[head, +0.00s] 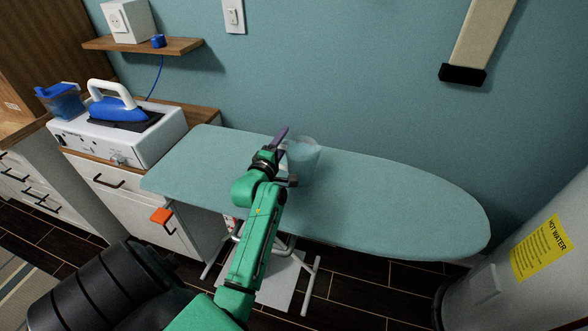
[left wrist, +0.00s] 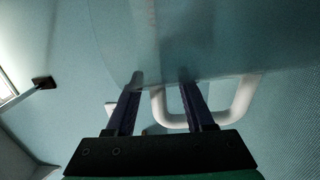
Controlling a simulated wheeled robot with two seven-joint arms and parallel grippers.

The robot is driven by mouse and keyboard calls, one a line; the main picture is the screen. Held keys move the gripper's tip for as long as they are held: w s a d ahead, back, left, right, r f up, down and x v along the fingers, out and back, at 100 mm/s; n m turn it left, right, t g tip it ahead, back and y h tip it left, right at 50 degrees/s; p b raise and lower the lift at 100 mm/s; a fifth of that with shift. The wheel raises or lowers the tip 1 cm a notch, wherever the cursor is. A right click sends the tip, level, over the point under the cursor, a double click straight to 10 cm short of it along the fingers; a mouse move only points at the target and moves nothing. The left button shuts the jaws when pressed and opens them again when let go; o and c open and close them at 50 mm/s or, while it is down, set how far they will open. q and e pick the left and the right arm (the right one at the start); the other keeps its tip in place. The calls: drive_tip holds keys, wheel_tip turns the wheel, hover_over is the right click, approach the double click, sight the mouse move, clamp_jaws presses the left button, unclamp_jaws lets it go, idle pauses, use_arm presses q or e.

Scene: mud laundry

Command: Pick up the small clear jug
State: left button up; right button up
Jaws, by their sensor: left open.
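The small clear jug (head: 303,160) stands on the ironing board (head: 390,195), against the right side of my left gripper in the head view. My left gripper (head: 282,143) is open at the jug's side and partly covers it. In the left wrist view, the jug's see-through body (left wrist: 190,45) fills the top, beyond the fingertips (left wrist: 162,78). Its pale handle (left wrist: 203,122) loops low, with one arm of it showing between the two fingers and the rest passing to the right of the right finger. I cannot tell whether the fingers touch it. My right gripper is not in view.
A blue and white iron (head: 118,106) sits on a white unit (head: 125,137) to the left, beside a blue container (head: 62,101). A water heater (head: 525,270) stands at the right. The board's right half is clear. A wall shelf (head: 145,45) hangs above.

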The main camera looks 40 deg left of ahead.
use_arm(q)
drive_tip(key=shift+w, duration=0.2)
drive_tip(key=shift+s, duration=0.1)
clamp_jaws()
idle(1.0)
